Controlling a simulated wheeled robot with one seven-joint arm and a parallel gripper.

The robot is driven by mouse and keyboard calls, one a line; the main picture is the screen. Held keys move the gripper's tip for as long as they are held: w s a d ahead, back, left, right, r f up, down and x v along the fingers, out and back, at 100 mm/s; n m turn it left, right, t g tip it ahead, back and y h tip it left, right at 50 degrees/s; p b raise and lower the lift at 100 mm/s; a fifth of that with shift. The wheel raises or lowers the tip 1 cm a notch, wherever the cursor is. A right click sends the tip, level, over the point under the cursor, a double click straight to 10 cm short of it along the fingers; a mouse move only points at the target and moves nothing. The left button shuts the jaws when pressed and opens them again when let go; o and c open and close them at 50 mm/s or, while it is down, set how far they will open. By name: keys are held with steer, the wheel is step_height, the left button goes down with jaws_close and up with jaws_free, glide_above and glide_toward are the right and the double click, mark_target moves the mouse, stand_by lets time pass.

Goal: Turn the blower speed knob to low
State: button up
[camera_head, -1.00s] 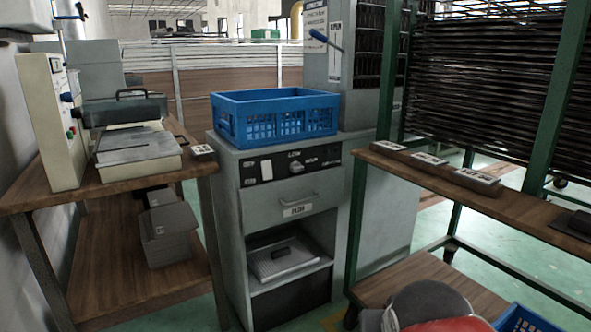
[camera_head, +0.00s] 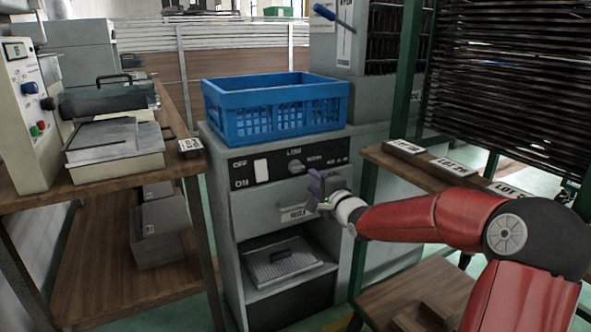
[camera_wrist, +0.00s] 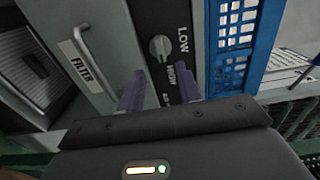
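The blower speed knob (camera_head: 295,167) is a small grey knob on the black control panel (camera_head: 262,170) of the grey cabinet, with a LOW label above it. In the wrist view the knob (camera_wrist: 160,47) is ahead of my fingers, and the LOW label is to its right.
A blue crate (camera_head: 275,84) stands on the cabinet above the panel. A drawer handle (camera_head: 292,209) is below the panel, near my gripper. A rocker switch (camera_head: 261,169) is left of the knob. A wooden bench (camera_head: 455,172) is at right; a workbench with a machine is at left.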

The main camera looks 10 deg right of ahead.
mark_target(299, 170)
steer(key=x, duration=0.7)
steer(key=shift+w+a+f, duration=0.1)
steer(key=shift+w, duration=0.15)
jaws_close()
